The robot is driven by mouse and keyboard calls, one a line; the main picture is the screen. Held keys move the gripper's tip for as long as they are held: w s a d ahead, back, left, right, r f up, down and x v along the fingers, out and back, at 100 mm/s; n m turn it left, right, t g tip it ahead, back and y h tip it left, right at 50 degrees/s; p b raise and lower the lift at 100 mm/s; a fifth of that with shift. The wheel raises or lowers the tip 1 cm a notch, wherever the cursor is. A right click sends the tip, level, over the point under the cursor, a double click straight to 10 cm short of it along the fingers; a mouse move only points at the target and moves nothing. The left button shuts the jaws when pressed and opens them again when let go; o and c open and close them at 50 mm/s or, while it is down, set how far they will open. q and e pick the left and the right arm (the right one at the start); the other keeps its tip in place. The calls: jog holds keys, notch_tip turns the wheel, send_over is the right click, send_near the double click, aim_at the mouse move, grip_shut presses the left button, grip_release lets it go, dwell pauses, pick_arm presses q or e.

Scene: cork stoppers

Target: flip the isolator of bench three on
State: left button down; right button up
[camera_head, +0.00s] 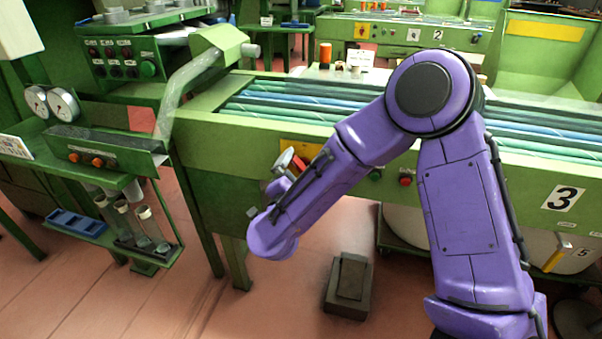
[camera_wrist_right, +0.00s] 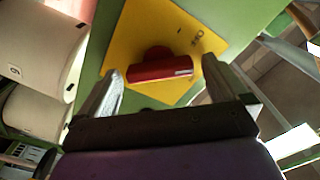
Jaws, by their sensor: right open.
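Bench three's isolator is a red handle (camera_wrist_right: 160,66) on a yellow plate (camera_wrist_right: 125,45) on the green bench front. In the wrist view the handle lies crosswise between my right gripper's fingertips (camera_wrist_right: 161,76), with a gap at each end. Small dark marks show on the plate beyond it. In the head view the yellow plate (camera_head: 300,146) is partly covered by my purple right arm, and part of the red handle (camera_head: 298,165) shows by my open right gripper (camera_head: 276,186). My left gripper is out of view.
Bench three's number plate (camera_head: 563,198) is at the right, with a red button (camera_head: 405,181) on the bench front. Pale drums (camera_wrist_right: 35,110) stand beside the bench. A green machine with gauges (camera_head: 62,103) stands at left. A dark pedal block (camera_head: 349,285) is on the floor.

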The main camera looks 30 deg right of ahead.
jog(key=c, duration=1)
jog(key=shift+m, duration=0.3)
jog(key=shift+f+m+b, duration=0.2)
jog(key=shift+m+b, duration=0.55)
jog(key=shift+m, duration=3.25)
jog(key=o, duration=1)
